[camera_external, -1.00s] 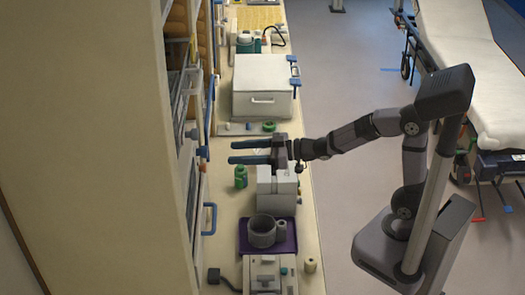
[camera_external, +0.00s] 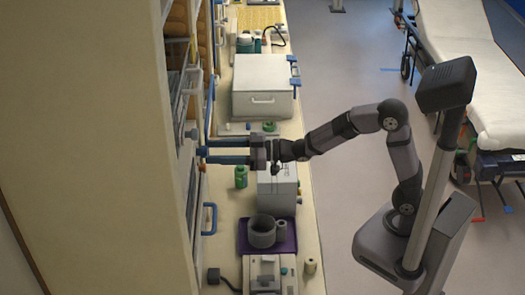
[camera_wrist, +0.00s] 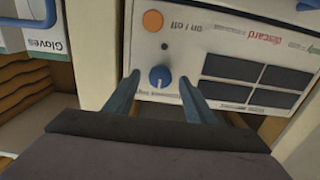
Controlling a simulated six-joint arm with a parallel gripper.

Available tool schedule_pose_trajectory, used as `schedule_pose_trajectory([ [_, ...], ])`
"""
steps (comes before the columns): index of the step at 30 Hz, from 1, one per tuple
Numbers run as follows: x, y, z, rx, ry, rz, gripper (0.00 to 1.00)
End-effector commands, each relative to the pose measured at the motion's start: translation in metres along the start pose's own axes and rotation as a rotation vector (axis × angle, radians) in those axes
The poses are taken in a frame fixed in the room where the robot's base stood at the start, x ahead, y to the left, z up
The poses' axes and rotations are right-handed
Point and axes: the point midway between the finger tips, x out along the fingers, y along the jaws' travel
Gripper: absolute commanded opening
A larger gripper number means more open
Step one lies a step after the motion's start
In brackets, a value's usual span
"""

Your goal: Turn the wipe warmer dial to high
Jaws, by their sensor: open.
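The wipe warmer dial (camera_wrist: 160,77) is a round blue knob on a pale panel (camera_wrist: 218,45) in the wrist view. A pale mark shows on its face, but I cannot tell its setting; the small print beside it is too blurred to read. My gripper (camera_wrist: 159,82) is open, with one blue finger on each side of the dial. Contact with the dial cannot be made out. In the external view my gripper (camera_external: 204,155) points left at the wall units, its fingertips close to their front. The dial cannot be clearly picked out there.
An orange button (camera_wrist: 153,20) marked on / off and several dark rectangles share the panel. A gloves box (camera_wrist: 45,35) stands left.

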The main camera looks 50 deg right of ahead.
Motion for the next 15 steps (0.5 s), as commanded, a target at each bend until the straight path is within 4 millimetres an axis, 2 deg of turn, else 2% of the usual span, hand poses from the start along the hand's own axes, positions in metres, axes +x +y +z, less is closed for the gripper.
schedule_pose_trajectory([
  [6, 0.013, -0.001, 0.0, -0.001, -0.001, -0.001, 0.5],
  [15, 0.016, 0.0, 0.001, -0.001, 0.0, 0.0, 0.5],
])
